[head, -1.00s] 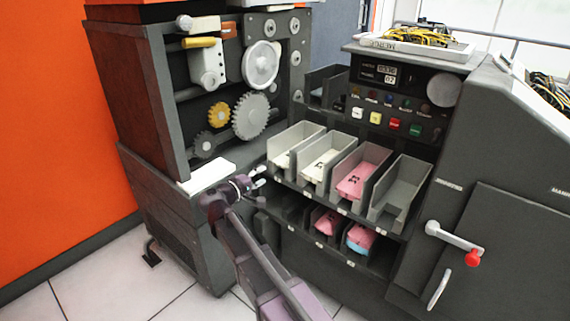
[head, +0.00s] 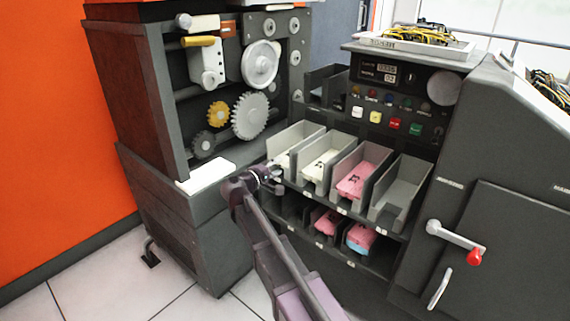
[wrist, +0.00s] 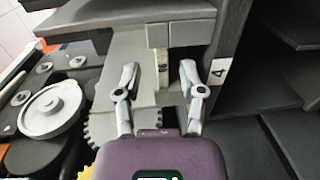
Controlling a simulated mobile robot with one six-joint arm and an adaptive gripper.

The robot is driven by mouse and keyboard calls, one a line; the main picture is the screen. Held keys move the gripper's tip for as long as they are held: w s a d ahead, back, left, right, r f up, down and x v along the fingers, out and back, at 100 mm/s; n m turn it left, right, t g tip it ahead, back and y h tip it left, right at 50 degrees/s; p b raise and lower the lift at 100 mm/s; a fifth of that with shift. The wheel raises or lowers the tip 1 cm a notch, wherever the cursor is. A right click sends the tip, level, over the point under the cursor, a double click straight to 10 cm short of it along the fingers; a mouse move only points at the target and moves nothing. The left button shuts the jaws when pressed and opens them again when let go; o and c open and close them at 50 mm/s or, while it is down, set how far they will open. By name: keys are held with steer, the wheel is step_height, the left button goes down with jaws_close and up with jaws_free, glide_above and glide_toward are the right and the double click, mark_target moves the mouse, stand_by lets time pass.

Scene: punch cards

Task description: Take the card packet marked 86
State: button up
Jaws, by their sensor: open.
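My gripper (head: 274,177) is open at the front of the leftmost upper bin (head: 303,134), which holds a cream packet (head: 283,160). In the wrist view the two fingers of my gripper (wrist: 160,75) stand apart, with a narrow cream edge (wrist: 159,64) between and just beyond them. The neighbouring bin holds another cream packet (head: 319,168). A pink packet (head: 358,181) lies in the third bin. Below are a pink packet (head: 327,222) and a pink packet with blue under it (head: 361,236). The marks are too small to read, so I cannot tell which is 86.
The rightmost upper bin (head: 399,190) is empty. Dark shelf dividers and a label reading 4 (wrist: 219,70) are close to the right finger in the wrist view. Gears (head: 250,116) stand to the left, a red-knobbed lever (head: 455,242) to the right.

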mark_target(285, 161)
steer(key=shift+x, duration=2.2)
jaws_close()
steer(key=shift+r, duration=0.25)
steer(key=shift+r+p, duration=0.4)
steer(key=shift+r+p, duration=0.35)
steer(key=shift+r+p, duration=0.25)
steer(key=shift+p, duration=0.05)
